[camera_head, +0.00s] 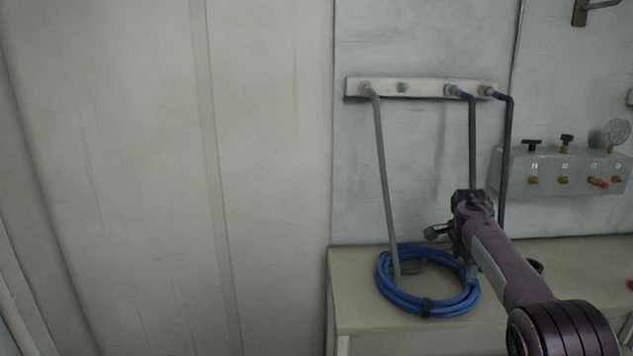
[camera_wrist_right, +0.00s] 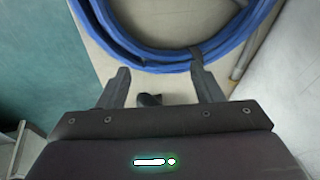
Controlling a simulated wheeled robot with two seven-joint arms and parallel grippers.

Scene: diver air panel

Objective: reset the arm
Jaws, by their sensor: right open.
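My right arm comes in from the lower right in the head view, and its gripper (camera_head: 449,235) is above the bench, by the right side of a coiled blue hose (camera_head: 427,306). In the right wrist view the two fingers of the right gripper (camera_wrist_right: 162,82) are apart, with nothing held between them. The blue hose (camera_wrist_right: 150,58) lies just beyond the fingertips there. A small dark piece shows between the fingers, too unclear to name. My left gripper is not in view.
The coil lies on a pale bench (camera_head: 352,290). A wall rail (camera_head: 425,88) carries grey pipes; one pipe (camera_head: 384,180) runs down into the coil. A valve panel (camera_head: 565,170) with a gauge (camera_head: 615,132) is at right. The left side is bare wall.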

